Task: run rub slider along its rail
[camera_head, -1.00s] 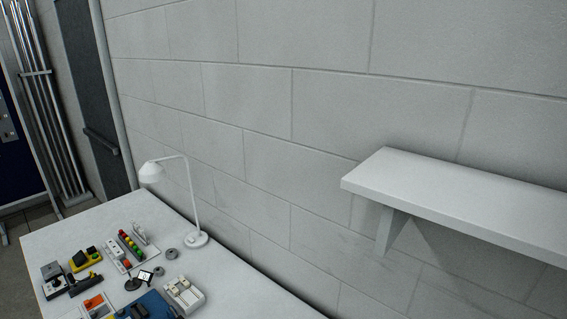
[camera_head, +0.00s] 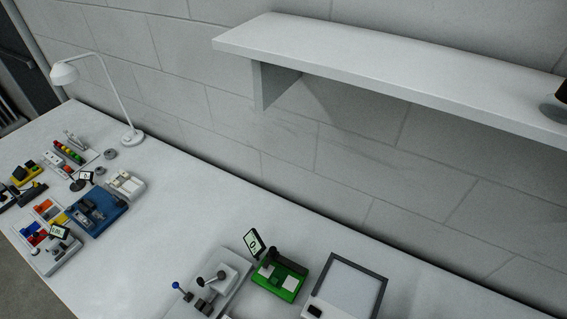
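Neither of my grippers is in view. I cannot tell for certain which part is the rub slider or its rail. Several small devices stand on the white table. A blue device (camera_head: 90,212) with grey parts on top is at the left. A white device (camera_head: 125,185) with pale blocks is just behind it. A grey device (camera_head: 212,285) with a lever and a blue-knobbed stick stands at the bottom middle. A green board (camera_head: 280,276) with white pads is to its right. Nothing is seen touching any of them.
A white lamp (camera_head: 133,137) stands at the table's back left. A white wall shelf (camera_head: 400,72) overhangs the back. A dark-framed panel (camera_head: 350,288) lies at the lower right. The white table (camera_head: 210,215) is bare in the middle.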

